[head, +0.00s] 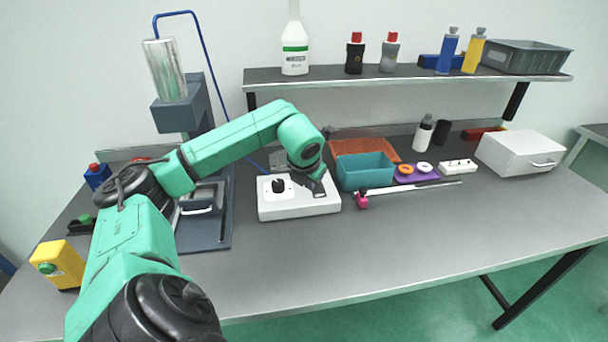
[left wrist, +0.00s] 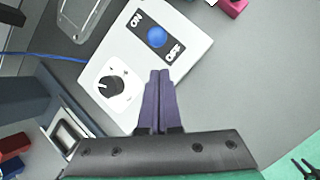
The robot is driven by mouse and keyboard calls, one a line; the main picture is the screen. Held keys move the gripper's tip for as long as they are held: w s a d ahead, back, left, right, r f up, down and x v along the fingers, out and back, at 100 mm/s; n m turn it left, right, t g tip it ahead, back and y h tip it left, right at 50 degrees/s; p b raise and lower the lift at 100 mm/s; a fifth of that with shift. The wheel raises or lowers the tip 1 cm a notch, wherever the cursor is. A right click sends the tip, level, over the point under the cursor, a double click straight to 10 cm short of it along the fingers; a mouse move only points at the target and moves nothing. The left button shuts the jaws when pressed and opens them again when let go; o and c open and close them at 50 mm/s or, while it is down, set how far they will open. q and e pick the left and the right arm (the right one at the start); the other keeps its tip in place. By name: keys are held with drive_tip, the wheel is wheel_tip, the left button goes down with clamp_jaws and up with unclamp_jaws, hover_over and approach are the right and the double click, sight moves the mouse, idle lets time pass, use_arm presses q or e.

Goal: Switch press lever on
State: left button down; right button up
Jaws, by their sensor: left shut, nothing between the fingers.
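The white control box (head: 298,208) stands on the bench right of the press (head: 185,110). In the left wrist view, its dark plate (left wrist: 141,24) is marked ON and OFF, with the lever's round blue knob (left wrist: 156,37) between the labels. Which way the lever tilts I cannot tell. A black rotary knob (left wrist: 110,86) sits on a white panel beside it; it also shows in the head view (head: 278,186). My left gripper (left wrist: 160,72) is shut and empty, its tips over the box near the OFF label. In the head view, the left gripper (head: 317,189) hides the lever. My right gripper is not in view.
A teal bin (head: 365,172) and an orange bin (head: 375,147) stand just right of and behind the box. A pink-ended item (head: 362,200) lies close to its right. A yellow box with a green button (head: 58,264) stands front left. The front right bench is clear.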

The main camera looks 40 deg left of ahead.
use_arm(q)
drive_tip(key=shift+w+r+p, duration=0.3)
drive_tip(key=shift+w+r, duration=0.1)
drive_tip(key=shift+w, duration=0.25)
drive_tip(key=shift+w+a, duration=0.1)
drive_tip(key=shift+w, duration=0.2)
drive_tip(key=shift+f, duration=0.2)
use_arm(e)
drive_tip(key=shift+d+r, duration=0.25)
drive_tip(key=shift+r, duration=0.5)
use_arm(q)
drive_tip(key=shift+r, duration=0.15)
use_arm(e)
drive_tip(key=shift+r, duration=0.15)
